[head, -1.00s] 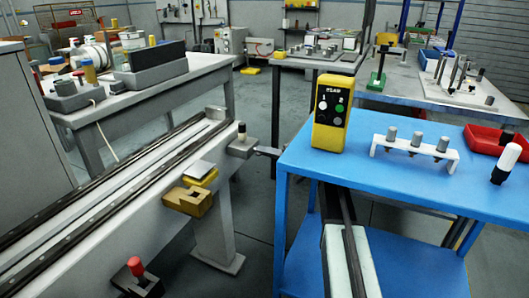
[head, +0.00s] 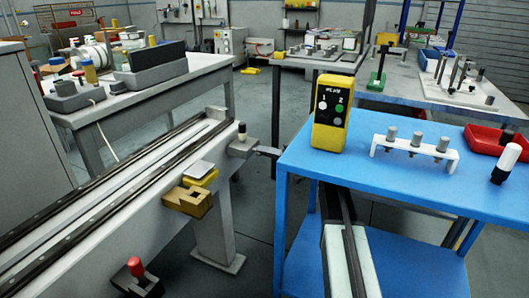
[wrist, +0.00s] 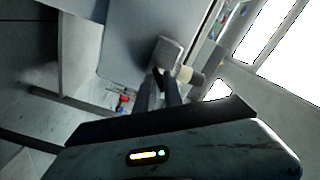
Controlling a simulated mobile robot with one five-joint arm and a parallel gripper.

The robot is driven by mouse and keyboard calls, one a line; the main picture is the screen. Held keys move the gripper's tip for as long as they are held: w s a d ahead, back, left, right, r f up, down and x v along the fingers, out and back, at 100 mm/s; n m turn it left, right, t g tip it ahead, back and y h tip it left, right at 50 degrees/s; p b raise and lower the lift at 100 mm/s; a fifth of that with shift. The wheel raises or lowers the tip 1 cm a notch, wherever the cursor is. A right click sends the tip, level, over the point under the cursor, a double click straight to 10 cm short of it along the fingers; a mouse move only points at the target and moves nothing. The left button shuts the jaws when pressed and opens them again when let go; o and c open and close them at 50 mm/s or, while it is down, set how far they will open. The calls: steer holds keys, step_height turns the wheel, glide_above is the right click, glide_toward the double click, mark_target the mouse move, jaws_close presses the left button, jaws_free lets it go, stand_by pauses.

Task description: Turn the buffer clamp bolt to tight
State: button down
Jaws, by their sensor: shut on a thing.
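What seems to be the same block (wrist: 168,52) is ahead of my fingers in the wrist view, with the beige cap (wrist: 185,74) just right of the tips. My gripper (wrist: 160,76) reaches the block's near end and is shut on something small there. The fingertips hide it, so I cannot make out the clamp bolt or how far it is turned.
The blue table (head: 300,155) stands right of the block, bearing a yellow control box (head: 333,112), a white rack (head: 450,154) and a red tray (head: 482,139). A yellow clamp (head: 187,201) and a red-knobbed part (head: 135,267) project from the bench side. Floor shows between bench and table.

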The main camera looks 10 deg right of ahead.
steer(key=shift+a, duration=0.1)
stand_by(0.3)
steer(key=c, duration=1.5)
jaws_free()
steer(key=v, duration=0.7)
steer(key=shift+s+d, duration=0.2)
steer(key=shift+d, duration=0.05)
